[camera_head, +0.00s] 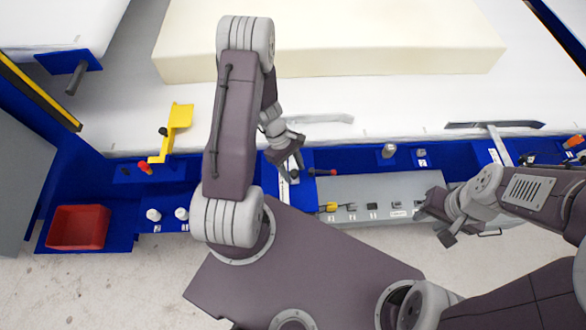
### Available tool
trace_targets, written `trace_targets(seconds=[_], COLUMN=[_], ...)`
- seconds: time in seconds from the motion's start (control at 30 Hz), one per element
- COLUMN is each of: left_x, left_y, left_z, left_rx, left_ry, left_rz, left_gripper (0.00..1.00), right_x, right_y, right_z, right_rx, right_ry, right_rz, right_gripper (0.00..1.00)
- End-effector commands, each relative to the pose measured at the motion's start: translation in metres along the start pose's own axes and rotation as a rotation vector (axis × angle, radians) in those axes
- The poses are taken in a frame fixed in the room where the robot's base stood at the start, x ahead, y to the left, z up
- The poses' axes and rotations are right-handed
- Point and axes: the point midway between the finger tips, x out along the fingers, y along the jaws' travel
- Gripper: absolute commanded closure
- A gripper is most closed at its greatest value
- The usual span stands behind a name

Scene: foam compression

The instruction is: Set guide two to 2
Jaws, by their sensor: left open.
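My left gripper (287,160) is open and points down over the blue machine edge. Another white strip (500,147) lies on the blue edge at the right. The markings are too small to read, so I cannot tell which part is guide two or its setting.
A cream foam block (390,52) lies on the white bed behind. A yellow bracket (179,118) and a red-tipped lever (145,168) are at the left. A red bin (78,228) stands at the lower left. White knobs (153,215) sit on the blue edge.

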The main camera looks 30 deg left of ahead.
Motion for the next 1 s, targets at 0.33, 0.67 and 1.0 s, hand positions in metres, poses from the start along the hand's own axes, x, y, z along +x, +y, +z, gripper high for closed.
trace_targets(seconds=[0.33, 0.67, 1.0], left_x=[-0.0007, -0.0011, -0.0014], left_y=[0.0002, 0.0002, 0.0004], left_z=[0.0002, 0.0006, 0.0009], left_rx=[0.0, 0.0, 0.0], left_ry=[0.0, -0.002, -0.003], left_rz=[0.0, 0.001, 0.001], left_gripper=[1.0, 1.0, 1.0], right_x=[-0.0001, -0.0003, -0.0004], right_y=[0.0, 0.0, 0.0], right_z=[0.0, -0.0001, -0.0001], right_rx=[0.0, 0.0, 0.0], right_ry=[0.0, 0.0, 0.0], right_rz=[0.0, 0.0, 0.0], right_gripper=[0.64, 0.64, 0.64])
